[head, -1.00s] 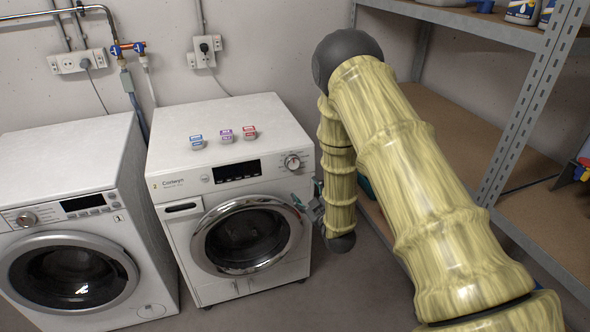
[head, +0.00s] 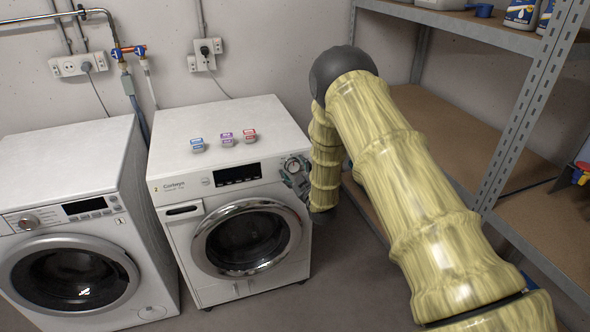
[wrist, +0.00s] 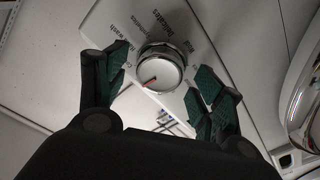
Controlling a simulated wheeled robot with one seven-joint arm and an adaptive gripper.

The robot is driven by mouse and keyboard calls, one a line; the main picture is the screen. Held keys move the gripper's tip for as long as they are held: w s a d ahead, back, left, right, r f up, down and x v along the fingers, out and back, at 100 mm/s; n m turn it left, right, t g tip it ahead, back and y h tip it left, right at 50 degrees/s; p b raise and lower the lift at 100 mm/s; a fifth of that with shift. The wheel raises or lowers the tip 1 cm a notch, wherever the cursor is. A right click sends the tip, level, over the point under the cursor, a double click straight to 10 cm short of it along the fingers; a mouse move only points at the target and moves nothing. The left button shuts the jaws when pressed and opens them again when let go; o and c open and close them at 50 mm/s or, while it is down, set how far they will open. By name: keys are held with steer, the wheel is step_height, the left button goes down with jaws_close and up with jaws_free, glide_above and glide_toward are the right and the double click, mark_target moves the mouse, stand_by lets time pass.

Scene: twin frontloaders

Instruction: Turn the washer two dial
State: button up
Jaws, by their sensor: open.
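Two front-loading washers stand side by side in the head view, a left washer (head: 70,215) and a right washer (head: 232,200). The right one has a dial (head: 292,164) at the right end of its panel. In the wrist view the same dial (wrist: 161,70) is a round chrome-rimmed knob with a red mark pointing to the lower left, and printed labels around it. My gripper (wrist: 158,82) is open, with its dark green finger pads on either side of the dial. A gap shows on both sides, so no touch is seen. In the head view my gripper (head: 297,180) partly covers the dial's surroundings.
A metal shelf unit (head: 510,140) stands to the right, close to my arm. The door's chrome ring (wrist: 302,95) is at the wrist view's right edge.

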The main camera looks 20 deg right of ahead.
steer(key=shift+w, duration=0.15)
steer(key=c, duration=1)
steer(key=m+h+b, duration=0.1)
steer(key=m+b, duration=0.1)
steer(key=m, duration=0.2)
steer(key=shift+f+m, duration=0.1)
steer(key=shift+m, duration=0.2)
steer(key=shift+a+m+h+b, duration=0.1)
steer(key=shift+m+h+b, duration=0.55)
steer(key=shift+m, duration=1.05)
